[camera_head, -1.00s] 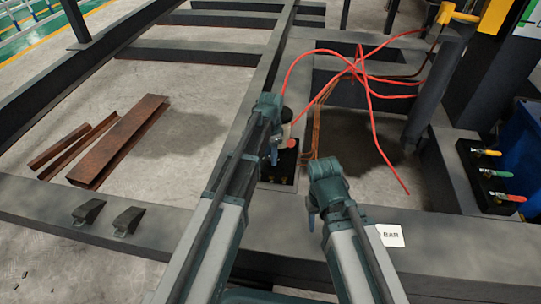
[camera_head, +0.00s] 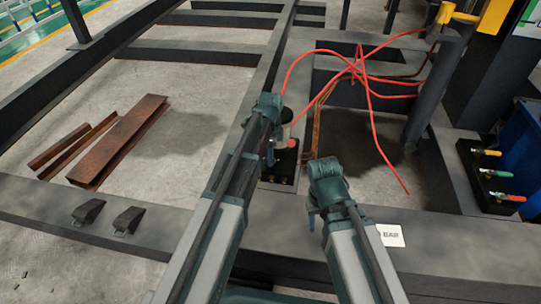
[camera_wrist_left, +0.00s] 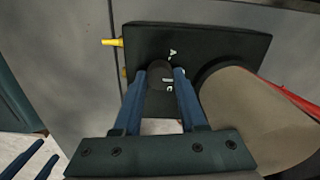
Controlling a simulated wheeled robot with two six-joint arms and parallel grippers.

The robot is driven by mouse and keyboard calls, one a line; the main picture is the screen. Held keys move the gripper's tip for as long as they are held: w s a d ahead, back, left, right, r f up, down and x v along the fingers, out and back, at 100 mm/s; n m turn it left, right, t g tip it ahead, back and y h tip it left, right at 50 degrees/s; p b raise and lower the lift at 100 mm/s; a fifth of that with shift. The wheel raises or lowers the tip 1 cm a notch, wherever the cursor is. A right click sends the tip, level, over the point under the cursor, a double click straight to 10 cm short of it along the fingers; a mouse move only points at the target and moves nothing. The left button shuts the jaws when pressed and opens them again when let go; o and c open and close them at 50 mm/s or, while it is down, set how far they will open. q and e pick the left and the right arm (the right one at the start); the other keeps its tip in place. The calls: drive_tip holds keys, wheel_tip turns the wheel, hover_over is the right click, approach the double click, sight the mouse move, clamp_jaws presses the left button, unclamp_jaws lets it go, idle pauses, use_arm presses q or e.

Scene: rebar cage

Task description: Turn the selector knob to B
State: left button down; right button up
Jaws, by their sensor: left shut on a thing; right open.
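A black selector panel (camera_wrist_left: 225,45) fills the upper middle of the left wrist view, with a white letter A and other small white marks that I cannot read surely. The dark round selector knob (camera_wrist_left: 158,74) stands on it. My left gripper (camera_wrist_left: 161,76) has its blue fingers on either side of the knob and is shut on it. In the head view the panel (camera_head: 281,180) lies on the dark frame, partly behind my left gripper (camera_head: 270,152), and the knob is hidden. My right gripper (camera_head: 312,216) is open and empty, right of the panel.
Red cables (camera_head: 366,85) loop behind and right of the panel. A beige cylinder (camera_wrist_left: 245,115) stands close to my left gripper. A valve block (camera_head: 482,178) with coloured handles is at the right. Rusty steel pieces (camera_head: 120,140) lie on the floor at left.

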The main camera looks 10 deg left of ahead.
idle(0.4)
use_arm(q)
drive_tip(key=shift+c, duration=2.3)
unclamp_jaws()
drive_tip(key=shift+r, duration=0.1)
use_arm(e)
drive_tip(key=shift+r, duration=0.1)
use_arm(q)
wheel_tip(320, 180, up, 14)
drive_tip(key=p, duration=1.3)
drive_tip(key=shift+f+p, duration=0.2)
drive_tip(key=shift+p, duration=0.2)
use_arm(e)
wheel_tip(320, 180, up, 14)
drive_tip(key=shift+d+f, duration=0.15)
drive_tip(key=shift+f, duration=0.05)
